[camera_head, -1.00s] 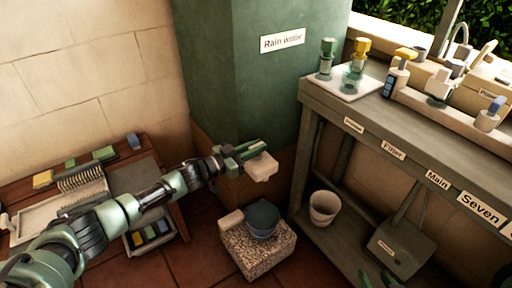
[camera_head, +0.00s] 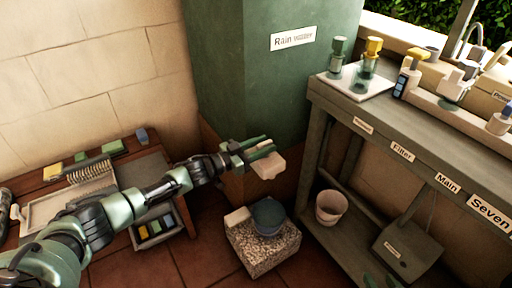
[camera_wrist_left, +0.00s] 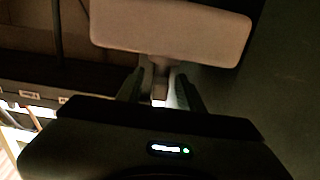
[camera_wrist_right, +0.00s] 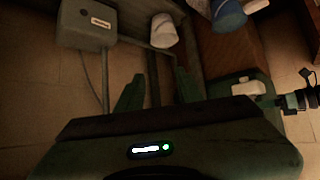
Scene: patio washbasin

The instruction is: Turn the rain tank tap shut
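The rain tank (camera_head: 270,85) is a tall green block labelled "Rain water". A cream block-shaped tap handle (camera_head: 268,166) is low in front of it. My left gripper (camera_head: 262,150) is at this handle, with its fingers open. In the left wrist view the wide cream handle (camera_wrist_left: 170,32) lies just beyond the fingertips, and a narrow stem (camera_wrist_left: 159,78) shows between the fingers; I cannot tell whether they touch it. The handle also shows in the right wrist view (camera_wrist_right: 249,88).
A blue-grey pot (camera_head: 268,214) stands on a speckled block (camera_head: 262,250) below the tap. A workbench (camera_head: 425,135) on the right has a white pot (camera_head: 331,206) and a labelled grey box (camera_head: 402,250) under it. A low table with brushes is on the left.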

